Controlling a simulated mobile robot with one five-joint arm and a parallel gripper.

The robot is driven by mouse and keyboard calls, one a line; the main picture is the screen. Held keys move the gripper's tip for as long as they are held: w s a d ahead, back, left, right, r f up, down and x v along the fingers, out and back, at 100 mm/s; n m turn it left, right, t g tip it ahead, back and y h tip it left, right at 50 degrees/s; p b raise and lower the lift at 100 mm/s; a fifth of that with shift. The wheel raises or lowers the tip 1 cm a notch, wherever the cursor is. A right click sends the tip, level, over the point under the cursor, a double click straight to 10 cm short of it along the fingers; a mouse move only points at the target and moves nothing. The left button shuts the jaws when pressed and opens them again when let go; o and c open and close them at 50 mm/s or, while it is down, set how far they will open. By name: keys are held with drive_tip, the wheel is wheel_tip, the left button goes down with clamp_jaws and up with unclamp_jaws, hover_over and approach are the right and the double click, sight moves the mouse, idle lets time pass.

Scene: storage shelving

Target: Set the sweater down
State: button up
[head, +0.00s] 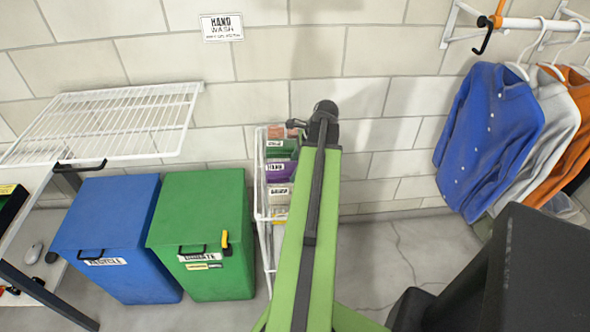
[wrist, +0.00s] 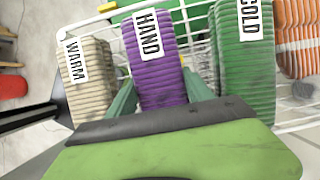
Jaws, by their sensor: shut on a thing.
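The purple folded, ribbed sweater (wrist: 160,80) carries a white HAND label and stands on edge in the wrist view. My gripper (wrist: 162,92) has a green finger on either side of it and is shut on it. The sweater's lower end is hidden behind my gripper's body. In the head view the purple sweater (head: 270,190) shows in the white wire rack (head: 262,205), left of my green arm, between a green and a beige piece. I cannot tell whether it rests on the rack's floor. My fingers are hidden in the head view.
A beige WARM piece (wrist: 90,75) and a green COLD piece (wrist: 243,60) flank the sweater; an orange striped piece (wrist: 296,40) is further right. Blue (head: 115,235) and green bins (head: 205,235) stand left of the rack. Hanging shirts (head: 490,140) are at right.

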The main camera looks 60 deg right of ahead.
drive_tip(key=o, duration=1.7)
drive_tip(key=shift+c, duration=0.2)
